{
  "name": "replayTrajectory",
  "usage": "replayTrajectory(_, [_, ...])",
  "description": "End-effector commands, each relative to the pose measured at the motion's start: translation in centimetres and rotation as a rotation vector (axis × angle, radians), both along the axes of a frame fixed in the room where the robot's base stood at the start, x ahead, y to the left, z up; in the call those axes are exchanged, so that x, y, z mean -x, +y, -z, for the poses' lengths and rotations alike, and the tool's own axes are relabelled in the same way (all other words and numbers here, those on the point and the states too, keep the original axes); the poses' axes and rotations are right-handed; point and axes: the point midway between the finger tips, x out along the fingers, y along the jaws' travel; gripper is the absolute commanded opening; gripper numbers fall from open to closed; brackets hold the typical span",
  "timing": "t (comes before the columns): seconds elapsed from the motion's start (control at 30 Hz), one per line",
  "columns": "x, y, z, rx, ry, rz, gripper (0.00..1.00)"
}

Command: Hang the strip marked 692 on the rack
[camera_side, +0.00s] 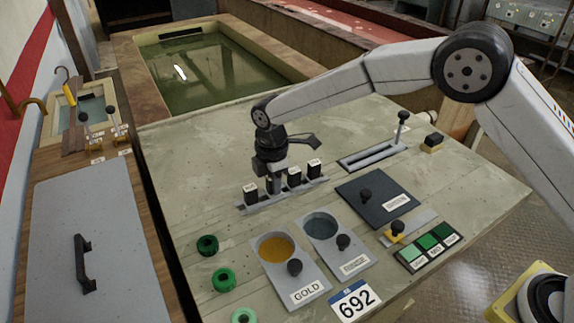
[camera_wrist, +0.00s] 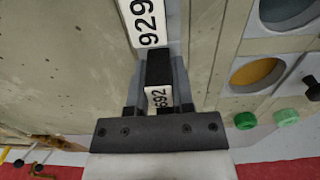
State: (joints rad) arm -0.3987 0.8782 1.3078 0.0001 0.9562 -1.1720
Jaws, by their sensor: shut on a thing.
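The strip marked 692 (camera_wrist: 158,97) is a black block with a small white label, between my fingers in the wrist view. My gripper (camera_wrist: 158,112) is shut on it. In the side view my gripper (camera_side: 272,186) points down at the grey rack rail (camera_side: 262,203), among the black strips there. One strip (camera_side: 250,193) stands to its left, and two others (camera_side: 294,177) (camera_side: 314,168) stand to its right. The held strip is mostly hidden there; I cannot tell whether it touches the rail. A larger white label (camera_wrist: 148,22) is cut off at the wrist view's top.
A blue-edged 692 card (camera_side: 354,300) lies at the table's front. Gold (camera_side: 305,291) and grey dish plates, a dark plate (camera_side: 377,205) and green buttons (camera_side: 430,246) are to the right. Green rings (camera_side: 223,280) lie at front left. A water basin (camera_side: 215,70) is behind.

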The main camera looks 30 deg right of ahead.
Motion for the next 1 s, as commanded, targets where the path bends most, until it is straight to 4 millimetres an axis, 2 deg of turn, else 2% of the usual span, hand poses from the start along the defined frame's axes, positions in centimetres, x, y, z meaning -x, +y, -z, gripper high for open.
replayTrajectory(0.97, [-0.02, 0.01, 0.67, 0.000, -0.001, 0.000, 0.00])
replayTrajectory(1.0, [-0.02, 0.01, 0.67, 0.000, -0.001, 0.000, 0.39])
